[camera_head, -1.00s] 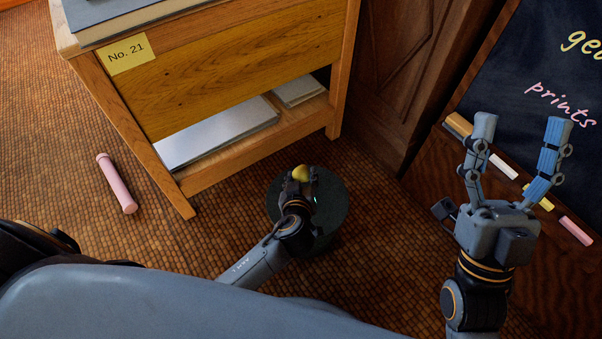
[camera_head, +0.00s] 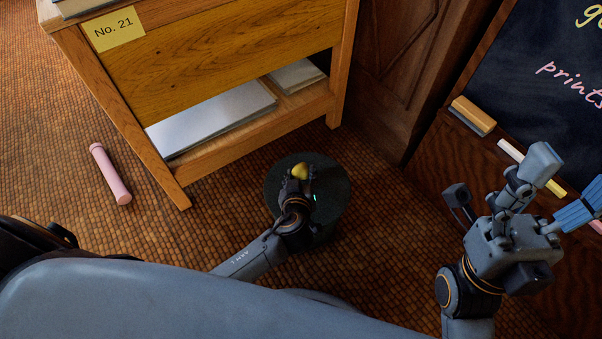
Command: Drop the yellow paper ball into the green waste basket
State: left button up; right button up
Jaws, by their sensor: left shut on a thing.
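The yellow paper ball (camera_head: 300,171) is held between the fingers of my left gripper (camera_head: 299,176), which is shut on it. The dark green waste basket (camera_head: 337,191) stands on the floor beneath them. The ball and gripper appear over the basket's round opening, toward its middle; their height above the rim is hard to tell. My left arm hides the near part of the basket. My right gripper (camera_head: 570,182) is at the right, open and empty, in front of the chalkboard's ledge.
A wooden drafting cabinet (camera_head: 225,75) labelled "No. 21" stands behind the basket, with paper on its low shelf. A pink tube (camera_head: 110,174) lies on the floor at left. A chalkboard (camera_head: 535,85) with an eraser (camera_head: 473,115) and chalk (camera_head: 510,149) is at right.

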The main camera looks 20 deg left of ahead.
pick_arm(q)
jog(key=o, duration=0.8)
jog(key=shift+v, duration=6)
